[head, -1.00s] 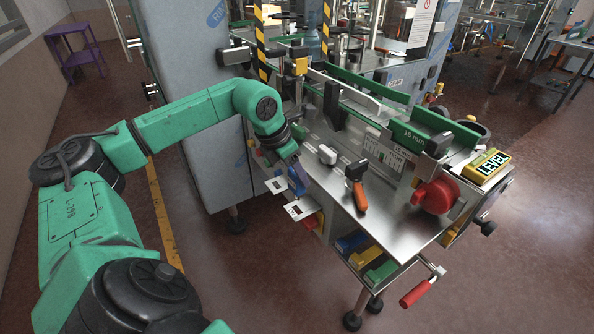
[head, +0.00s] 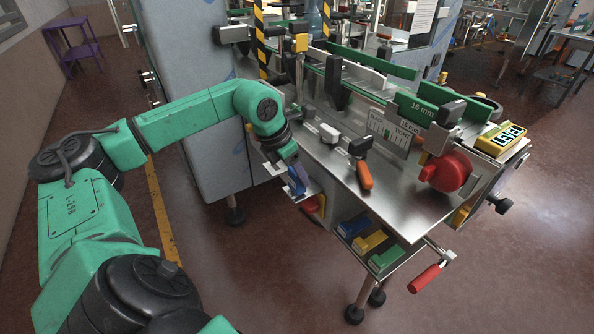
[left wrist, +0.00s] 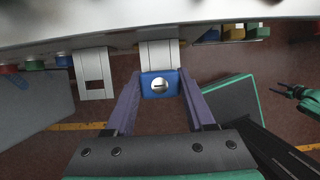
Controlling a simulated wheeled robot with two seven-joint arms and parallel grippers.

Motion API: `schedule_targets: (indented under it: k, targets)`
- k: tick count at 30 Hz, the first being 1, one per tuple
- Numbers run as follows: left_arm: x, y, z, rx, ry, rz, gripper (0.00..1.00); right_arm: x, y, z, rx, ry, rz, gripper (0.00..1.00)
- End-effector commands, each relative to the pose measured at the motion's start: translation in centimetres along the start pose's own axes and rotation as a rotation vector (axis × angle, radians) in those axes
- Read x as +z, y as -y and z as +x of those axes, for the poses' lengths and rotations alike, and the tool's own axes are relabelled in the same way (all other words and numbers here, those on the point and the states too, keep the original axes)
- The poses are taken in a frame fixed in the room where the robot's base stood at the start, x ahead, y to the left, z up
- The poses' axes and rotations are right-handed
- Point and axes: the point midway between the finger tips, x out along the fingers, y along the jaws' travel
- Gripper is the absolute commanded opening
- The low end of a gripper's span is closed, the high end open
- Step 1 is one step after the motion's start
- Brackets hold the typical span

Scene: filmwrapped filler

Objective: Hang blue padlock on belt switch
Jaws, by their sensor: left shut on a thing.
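My left gripper (head: 297,181) is at the near left edge of the steel table. In the left wrist view its purple fingers (left wrist: 160,98) are shut on the blue padlock (left wrist: 158,88), gripping it from both sides. The padlock's round keyhole face points at the camera; its shackle is hidden. A pale hasp plate (left wrist: 158,53) lies directly beyond the padlock, its lower part covered. Whether they touch, I cannot tell. A second plate (left wrist: 96,70) with a square opening is to the left. I cannot read which one is the belt switch. My right gripper (left wrist: 283,91) shows small, empty, fingers apart.
A red crank handle (head: 424,279) sticks out in front. The floor in front is clear.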

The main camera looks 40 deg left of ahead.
Motion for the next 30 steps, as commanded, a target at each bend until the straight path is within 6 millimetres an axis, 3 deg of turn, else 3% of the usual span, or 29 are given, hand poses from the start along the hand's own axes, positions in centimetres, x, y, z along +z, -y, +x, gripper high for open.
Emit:
schedule_targets:
  k: [30]
  targets:
    - [-0.25, 0.0, 0.59, 0.0, 0.0, 0.0, 0.0, 0.12, -0.37, 0.56, 0.005, 0.001, 0.001, 0.6]
